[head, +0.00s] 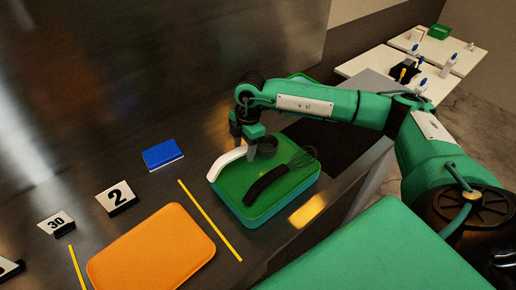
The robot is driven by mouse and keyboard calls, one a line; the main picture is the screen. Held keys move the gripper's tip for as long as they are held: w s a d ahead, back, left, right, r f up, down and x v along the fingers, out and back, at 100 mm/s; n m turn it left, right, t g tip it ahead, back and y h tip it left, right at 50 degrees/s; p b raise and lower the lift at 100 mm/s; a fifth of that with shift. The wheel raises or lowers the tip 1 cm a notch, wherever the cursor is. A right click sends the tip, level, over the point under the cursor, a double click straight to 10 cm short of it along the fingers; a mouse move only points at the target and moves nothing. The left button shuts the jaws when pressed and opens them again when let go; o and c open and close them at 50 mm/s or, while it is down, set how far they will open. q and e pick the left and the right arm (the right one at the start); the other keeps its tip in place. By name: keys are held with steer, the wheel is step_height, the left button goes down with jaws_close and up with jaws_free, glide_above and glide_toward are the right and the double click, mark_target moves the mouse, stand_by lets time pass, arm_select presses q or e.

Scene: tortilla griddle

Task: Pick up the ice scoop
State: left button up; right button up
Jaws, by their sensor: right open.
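A green tray (285,190) sits on the dark metal counter, right of centre. An item with a white curved handle (226,163) lies at its back left, and a dark round cup (267,147) shows close by. These look like the ice scoop, but I cannot tell whether handle and cup are joined, as my gripper partly covers that spot. A whisk (266,185) with a black handle lies on the same tray. My right gripper (246,147) is open, pointing down over the inner end of the white handle. I cannot tell whether it touches it. My left gripper is not in view.
An orange tray (152,255) lies at front left between yellow strips (210,220). A blue block (162,154) and number cards (117,197) stand behind it. White tables (455,60) with bottles are far off at right.

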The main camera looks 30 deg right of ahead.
mark_target(243, 149)
steer(key=shift+a+f+p, duration=0.2)
steer(key=shift+f+p, duration=0.1)
steer(key=shift+f, duration=1)
steer(key=c, duration=1)
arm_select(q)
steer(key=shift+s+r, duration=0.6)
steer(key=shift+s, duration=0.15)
arm_select(e)
steer(key=shift+c, duration=0.2)
